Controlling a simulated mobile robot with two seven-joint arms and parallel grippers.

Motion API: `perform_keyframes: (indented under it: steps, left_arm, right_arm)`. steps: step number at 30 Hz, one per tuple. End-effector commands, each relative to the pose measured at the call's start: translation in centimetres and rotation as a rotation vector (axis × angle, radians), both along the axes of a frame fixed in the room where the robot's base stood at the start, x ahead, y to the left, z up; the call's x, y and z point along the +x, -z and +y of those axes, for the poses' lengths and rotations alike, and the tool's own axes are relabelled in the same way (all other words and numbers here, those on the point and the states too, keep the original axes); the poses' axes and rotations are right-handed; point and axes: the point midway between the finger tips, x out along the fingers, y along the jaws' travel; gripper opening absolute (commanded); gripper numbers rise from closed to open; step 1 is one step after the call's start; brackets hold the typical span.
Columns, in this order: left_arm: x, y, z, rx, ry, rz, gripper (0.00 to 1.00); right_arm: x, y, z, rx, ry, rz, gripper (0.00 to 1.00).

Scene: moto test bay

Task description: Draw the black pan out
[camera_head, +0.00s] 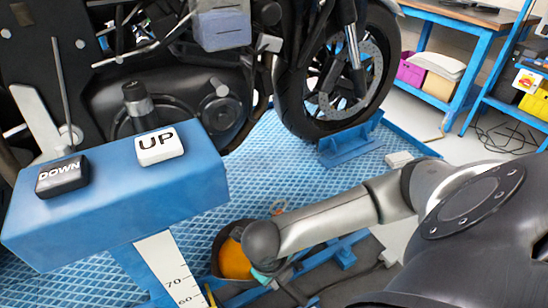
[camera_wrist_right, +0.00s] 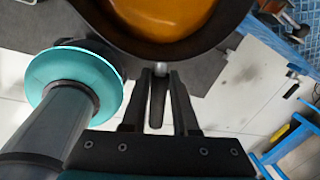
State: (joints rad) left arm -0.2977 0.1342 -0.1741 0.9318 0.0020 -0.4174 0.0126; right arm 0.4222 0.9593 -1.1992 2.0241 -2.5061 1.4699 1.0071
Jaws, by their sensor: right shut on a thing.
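The black pan (camera_head: 216,262) with orange liquid (camera_head: 235,260) in it shows low in the head view, beside the blue lift frame. My right arm hides its right side. In the right wrist view the pan (camera_wrist_right: 165,54) fills the top middle, its rounded rim towards me and the orange liquid (camera_wrist_right: 165,15) inside. My right gripper (camera_wrist_right: 158,85) is shut on a short grip at the pan's near edge, between its two dark fingers. The fingertips are hidden by my arm in the head view. My left gripper is not in view.
A motorcycle wheel (camera_head: 340,75) stands in a blue chock (camera_head: 350,143) on the blue lift platform (camera_head: 275,160). A blue control box (camera_head: 115,205) with UP and DOWN buttons is at the left. Blue shelving with bins (camera_head: 411,70) stands at the back right.

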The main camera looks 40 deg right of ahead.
Motion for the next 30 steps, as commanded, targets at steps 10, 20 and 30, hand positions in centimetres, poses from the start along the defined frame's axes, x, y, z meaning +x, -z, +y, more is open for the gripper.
perform_keyframes:
  steps: [10,20,30]
  left_arm:
    - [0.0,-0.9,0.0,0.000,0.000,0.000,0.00]
    - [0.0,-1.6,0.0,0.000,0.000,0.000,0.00]
    - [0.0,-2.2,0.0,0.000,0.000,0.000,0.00]
  right_arm:
    - [-1.6,-0.4,-0.2,-0.002,-0.001,-0.003,0.00]
    - [-3.1,-0.6,-0.3,-0.001,-0.002,-0.003,0.00]
    - [-4.7,-0.9,-0.4,-0.001,0.000,-0.002,0.00]
